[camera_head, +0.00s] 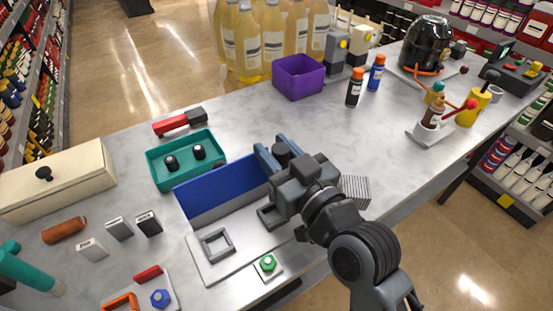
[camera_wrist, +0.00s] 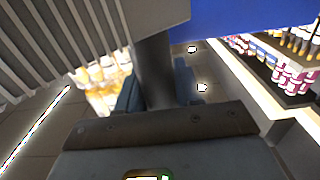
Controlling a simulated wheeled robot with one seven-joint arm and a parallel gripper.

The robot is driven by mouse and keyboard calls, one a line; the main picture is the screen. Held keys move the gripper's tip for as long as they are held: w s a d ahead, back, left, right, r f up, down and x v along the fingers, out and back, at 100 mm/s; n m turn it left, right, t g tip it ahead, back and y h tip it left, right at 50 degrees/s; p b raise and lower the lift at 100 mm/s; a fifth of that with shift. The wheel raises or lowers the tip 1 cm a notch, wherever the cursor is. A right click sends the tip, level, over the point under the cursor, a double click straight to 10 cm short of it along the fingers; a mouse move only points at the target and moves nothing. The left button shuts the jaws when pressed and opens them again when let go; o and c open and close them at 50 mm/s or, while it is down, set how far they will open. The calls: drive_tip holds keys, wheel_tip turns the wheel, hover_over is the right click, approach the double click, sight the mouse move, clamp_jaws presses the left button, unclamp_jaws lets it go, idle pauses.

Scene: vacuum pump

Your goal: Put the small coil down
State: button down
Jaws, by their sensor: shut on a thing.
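My gripper (camera_head: 277,156) is above the right end of the blue panel (camera_head: 222,188) on the grey base plate (camera_head: 240,255). Its blue-grey fingers are shut on a small dark cylinder (camera_head: 287,149), which looks like the small coil. In the wrist view the dark cylinder (camera_wrist: 153,70) stands between the fingers (camera_wrist: 155,88). Its far end is hidden. A square grey frame (camera_head: 217,244) lies on the plate at left. A second dark frame (camera_head: 268,217) is partly hidden by my arm. A teal tray (camera_head: 160,182) behind the panel holds two black cylinders with pale tops.
A grey finned block (camera_head: 356,190) stands right of my gripper and looms close in the wrist view (camera_wrist: 65,45). A purple bin (camera_head: 299,77) and bottles (camera_head: 355,87) stand behind. The table's middle right is clear.

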wheel_tip(320, 180, down, 3)
drive_tip(key=shift+r, duration=0.1)
drive_tip(key=shift+f+b, duration=0.35)
drive_tip(key=shift+b, duration=0.1)
drive_tip(key=c, duration=0.7)
unclamp_jaws()
drive_tip(key=shift+c, duration=0.2)
